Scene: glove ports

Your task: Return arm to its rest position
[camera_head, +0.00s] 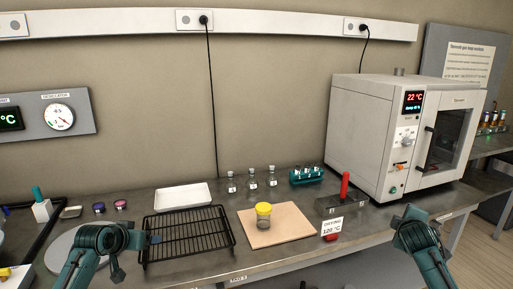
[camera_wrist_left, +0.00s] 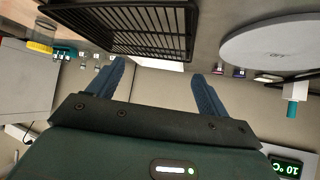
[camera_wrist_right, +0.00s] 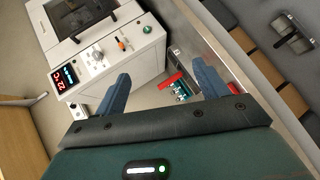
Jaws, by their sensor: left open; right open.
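My left gripper (camera_head: 150,240) is in the head view at the lower left, beside the left end of the black wire rack (camera_head: 190,234). In the left wrist view its two blue fingers (camera_wrist_left: 158,88) stand wide apart with nothing between them. My right gripper (camera_head: 410,214) is in the head view at the lower right, in front of the white oven (camera_head: 362,135). In the right wrist view its blue fingers (camera_wrist_right: 165,92) are apart and empty.
A jar with a yellow lid (camera_head: 264,211) stands on a tan board (camera_head: 292,233). A red-handled metal block (camera_head: 344,188), a drying sign (camera_head: 332,226), several glass bottles (camera_head: 251,178), a teal rack (camera_head: 306,177), a white tray (camera_head: 182,196) and a round grey plate (camera_head: 58,252) share the bench.

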